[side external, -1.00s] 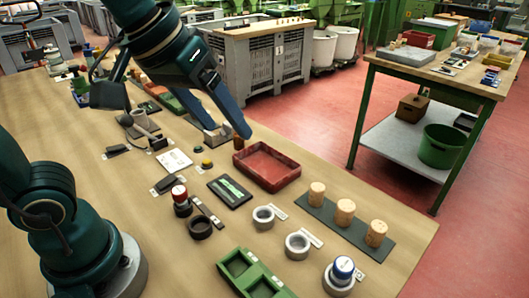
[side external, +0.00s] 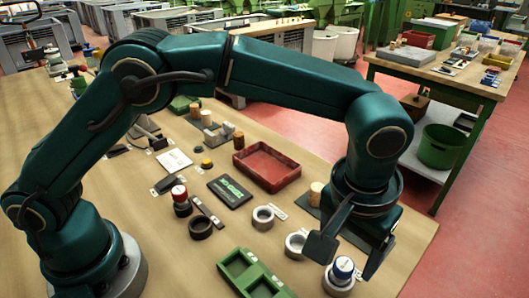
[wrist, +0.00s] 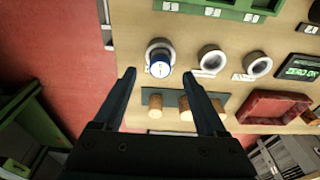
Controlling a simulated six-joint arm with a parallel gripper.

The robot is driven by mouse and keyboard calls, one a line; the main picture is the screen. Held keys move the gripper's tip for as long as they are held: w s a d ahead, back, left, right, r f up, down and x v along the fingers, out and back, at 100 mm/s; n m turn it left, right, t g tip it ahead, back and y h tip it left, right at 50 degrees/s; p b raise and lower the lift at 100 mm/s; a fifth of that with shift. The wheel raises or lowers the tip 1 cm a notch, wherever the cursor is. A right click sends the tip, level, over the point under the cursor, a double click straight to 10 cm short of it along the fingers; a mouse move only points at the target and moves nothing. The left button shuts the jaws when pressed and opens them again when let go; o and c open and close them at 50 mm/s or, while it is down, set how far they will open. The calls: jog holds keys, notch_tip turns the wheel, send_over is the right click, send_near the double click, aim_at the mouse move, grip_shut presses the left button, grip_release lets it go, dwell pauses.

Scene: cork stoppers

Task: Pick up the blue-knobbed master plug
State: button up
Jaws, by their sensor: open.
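The blue-knobbed master plug (side external: 343,267) stands upright in a pale metal ring (side external: 334,285) near the table's front right edge. In the wrist view its blue knob (wrist: 159,68) shows between and beyond my fingertips. My gripper (side external: 348,258) is open and empty, pointing down above the plug with one finger to each side in the picture. In the wrist view my gripper (wrist: 159,75) has its jaws wide apart. I see no contact with the plug.
Two empty metal rings (side external: 263,217) (side external: 297,245) lie beside the plug. A green tray (side external: 243,268) is to the left, a red tray (side external: 267,168) behind. Cork stoppers (wrist: 186,114) stand on a dark mat close by. A red-knobbed plug (side external: 180,194) stands further left.

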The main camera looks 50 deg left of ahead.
aim_at(344, 264)
jog(key=shift+w+f, duration=0.2)
jog(key=shift+f, duration=0.95)
jog(key=shift+w+f, duration=0.15)
jog(key=shift+f, duration=1)
grip_shut()
